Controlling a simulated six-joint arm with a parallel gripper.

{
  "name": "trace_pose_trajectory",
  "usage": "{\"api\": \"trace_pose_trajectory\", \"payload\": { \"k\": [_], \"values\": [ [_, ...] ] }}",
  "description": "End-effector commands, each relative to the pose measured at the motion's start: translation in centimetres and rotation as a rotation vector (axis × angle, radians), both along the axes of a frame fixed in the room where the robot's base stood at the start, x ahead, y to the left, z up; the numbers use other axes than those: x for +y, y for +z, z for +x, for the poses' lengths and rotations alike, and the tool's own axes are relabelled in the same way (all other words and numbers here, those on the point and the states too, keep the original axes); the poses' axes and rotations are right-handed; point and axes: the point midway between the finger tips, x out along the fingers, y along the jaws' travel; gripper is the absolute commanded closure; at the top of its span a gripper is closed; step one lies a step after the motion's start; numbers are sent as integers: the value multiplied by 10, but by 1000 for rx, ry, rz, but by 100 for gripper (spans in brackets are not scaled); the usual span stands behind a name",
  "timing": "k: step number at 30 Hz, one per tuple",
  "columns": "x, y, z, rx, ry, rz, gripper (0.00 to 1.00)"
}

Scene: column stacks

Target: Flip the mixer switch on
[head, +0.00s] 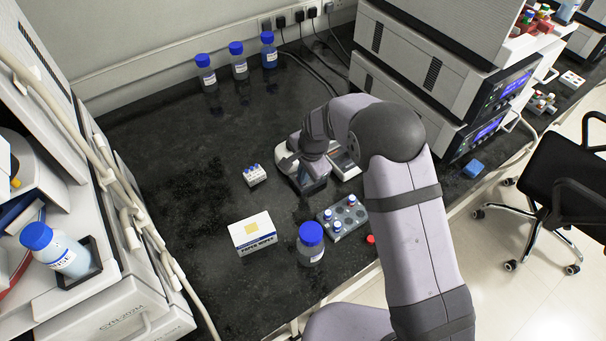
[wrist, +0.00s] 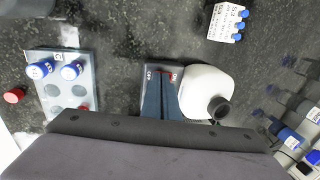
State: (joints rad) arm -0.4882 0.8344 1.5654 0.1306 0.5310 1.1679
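The mixer is a small white device (head: 345,163) on the black bench, partly hidden by my arm. In the wrist view its rounded white part (wrist: 205,88) has a dark round end. Beside that is a dark switch panel (wrist: 161,69) marked OFF on the left and red ON on the right. My gripper (head: 313,187) points down at the panel in the head view. In the wrist view its blue-grey fingers (wrist: 162,98) lie side by side over the panel and look shut, with nothing seen between them. The switch lever is hidden, and contact cannot be told.
A vial rack (head: 343,218), a blue-capped bottle (head: 310,243) and a wipes box (head: 252,234) stand near my arm. A small vial block (head: 254,175) is left of the gripper. Instruments (head: 425,85) stand at right. The bench's left middle is clear.

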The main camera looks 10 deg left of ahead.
Motion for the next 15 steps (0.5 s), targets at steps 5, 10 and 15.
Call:
{"api": "trace_pose_trajectory", "payload": {
  "k": [5, 10, 15],
  "values": [
    [-2, 9, -1, 1, 0, -1, 100],
    [-4, 28, -4, 1, 0, -1, 100],
    [-8, 48, -8, -3, 0, 1, 100]
  ]
}}
